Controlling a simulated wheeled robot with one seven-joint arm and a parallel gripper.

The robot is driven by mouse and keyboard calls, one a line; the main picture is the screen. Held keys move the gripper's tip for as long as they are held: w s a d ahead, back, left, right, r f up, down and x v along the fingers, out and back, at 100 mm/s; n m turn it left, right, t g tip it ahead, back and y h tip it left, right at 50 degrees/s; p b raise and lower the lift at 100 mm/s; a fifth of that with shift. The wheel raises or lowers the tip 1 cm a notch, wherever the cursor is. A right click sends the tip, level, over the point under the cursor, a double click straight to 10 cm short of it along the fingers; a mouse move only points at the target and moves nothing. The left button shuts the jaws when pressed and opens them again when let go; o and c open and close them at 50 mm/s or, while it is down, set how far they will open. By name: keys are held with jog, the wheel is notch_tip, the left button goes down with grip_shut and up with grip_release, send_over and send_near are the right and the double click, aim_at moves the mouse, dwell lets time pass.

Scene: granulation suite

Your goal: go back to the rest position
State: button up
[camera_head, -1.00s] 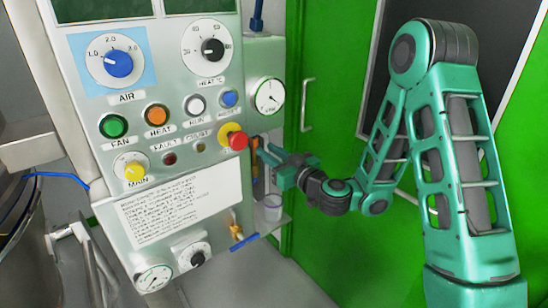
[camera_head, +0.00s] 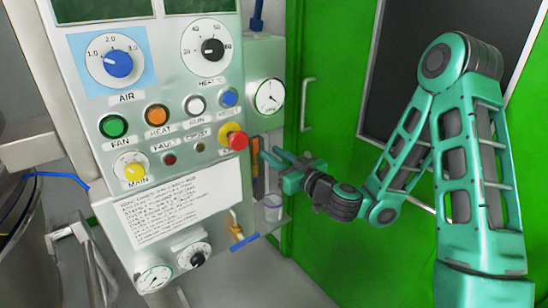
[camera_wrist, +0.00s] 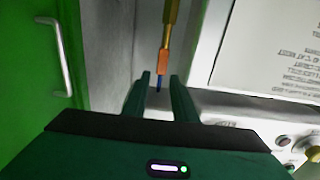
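My gripper (camera_head: 278,158) is at the right side of the control panel (camera_head: 215,88), near the red emergency knob (camera_head: 238,140). In the wrist view its two fingers (camera_wrist: 160,82) stand apart with a gap between them, and nothing is held. My arm folds back to the right in front of the green wall. No rest position is marked in view.
A round gauge (camera_head: 269,96) is on the panel's side above my gripper. A small shelf with a clear cup (camera_head: 273,208) is below it. A green door with a handle (camera_head: 307,104) stands behind. A metal vessel (camera_head: 28,245) is at far left.

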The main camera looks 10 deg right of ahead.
jog(key=s+a+f+n+g+y, duration=0.2)
jog(key=s+a+f+n+g, duration=0.1)
jog(key=s+n+g, duration=0.3)
jog(key=s+d+f+m+g+h, duration=0.2)
jog(key=s+d+f+g+h, duration=0.2)
jog(key=s+d, duration=0.45)
jog(key=s+d+m+g+h, duration=0.1)
jog(key=s+d+m+h, duration=0.25)
jog(key=d, duration=0.45)
jog(key=s+d+m+g+h, duration=0.25)
jog(key=s+d, duration=0.25)
jog(key=d, duration=0.4)
jog(key=s+d+r+m+g, duration=0.1)
jog(key=s+d+m, duration=0.3)
jog(key=s, duration=0.4)
jog(key=s+d+r+m+g, duration=0.1)
jog(key=s+d+r+m, duration=0.3)
jog(key=s+m, duration=0.2)
jog(key=shift+s+r+h, duration=0.25)
jog(key=shift+s+h, duration=0.05)
jog(key=shift+s, duration=0.6)
